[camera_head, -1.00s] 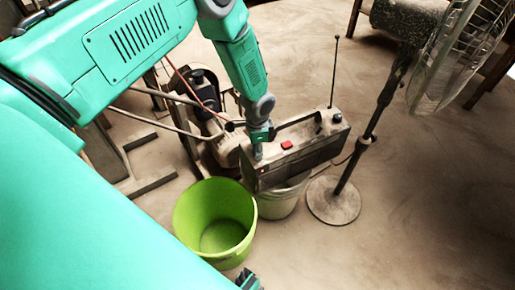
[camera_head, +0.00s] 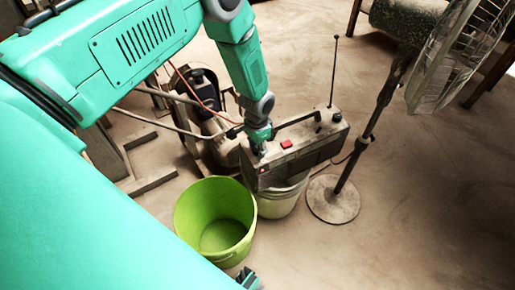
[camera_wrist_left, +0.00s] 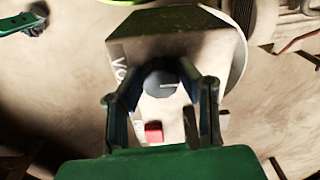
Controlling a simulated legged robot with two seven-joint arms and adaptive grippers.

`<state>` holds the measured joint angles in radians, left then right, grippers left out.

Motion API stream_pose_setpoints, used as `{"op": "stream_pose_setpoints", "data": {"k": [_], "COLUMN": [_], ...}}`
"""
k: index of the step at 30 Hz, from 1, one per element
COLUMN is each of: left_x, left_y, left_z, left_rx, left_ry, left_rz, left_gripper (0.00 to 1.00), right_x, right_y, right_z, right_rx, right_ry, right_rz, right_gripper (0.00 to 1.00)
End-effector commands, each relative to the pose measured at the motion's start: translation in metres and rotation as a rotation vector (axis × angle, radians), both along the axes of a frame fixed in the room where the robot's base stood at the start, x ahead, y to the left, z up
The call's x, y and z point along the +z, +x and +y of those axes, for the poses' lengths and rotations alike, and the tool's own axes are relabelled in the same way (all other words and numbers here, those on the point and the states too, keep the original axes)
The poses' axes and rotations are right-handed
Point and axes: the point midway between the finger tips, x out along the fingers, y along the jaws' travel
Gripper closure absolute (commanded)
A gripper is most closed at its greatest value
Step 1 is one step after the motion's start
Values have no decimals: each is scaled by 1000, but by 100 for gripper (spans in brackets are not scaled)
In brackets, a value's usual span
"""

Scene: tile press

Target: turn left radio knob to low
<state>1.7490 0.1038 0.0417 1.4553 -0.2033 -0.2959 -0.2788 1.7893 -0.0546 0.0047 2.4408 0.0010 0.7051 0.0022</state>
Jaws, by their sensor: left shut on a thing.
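The radio (camera_head: 300,155) is a dusty grey box with a handle, a red button and an aerial, standing on a pale bucket. The left radio knob (camera_wrist_left: 160,78) is dark and round with a light pointer line, seen in the left wrist view near the "VO" lettering. My left gripper (camera_wrist_left: 163,70) is shut on this knob from above, a finger on each side. In the head view the left gripper (camera_head: 262,150) covers the knob at the radio's left end. A second dark knob (camera_head: 337,117) is at the right end. My right gripper (camera_head: 248,279) barely shows at the bottom edge.
A green bucket (camera_head: 188,222) stands just left of the radio. A fan (camera_head: 346,190) stands close on the right. Dusty machinery with hoses (camera_head: 205,110) is behind the arm. The floor at front right is clear.

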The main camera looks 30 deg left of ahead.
Motion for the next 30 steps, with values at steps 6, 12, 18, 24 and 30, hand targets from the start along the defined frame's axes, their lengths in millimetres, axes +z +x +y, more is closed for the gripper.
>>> {"op": "stream_pose_setpoints", "data": {"k": [6,12,18,24,30], "left_x": [0,0,2,29,73], "left_y": [2,1,1,2,2], "left_z": [0,0,0,0,0], "left_rx": [-1,-1,-1,-1,-1], "left_ry": [-1,0,0,-1,-1], "left_rz": [-4,-2,-2,-4,-5], "left_gripper": [67,50,50,50,50], "right_x": [0,0,1,1,1], "right_y": [0,0,-2,-2,-2], "right_z": [0,0,0,0,0], "right_rx": [0,0,0,0,0], "right_ry": [0,0,0,0,0], "right_rz": [0,0,-2,-3,-3], "right_gripper": [60,60,60,60,60]}}
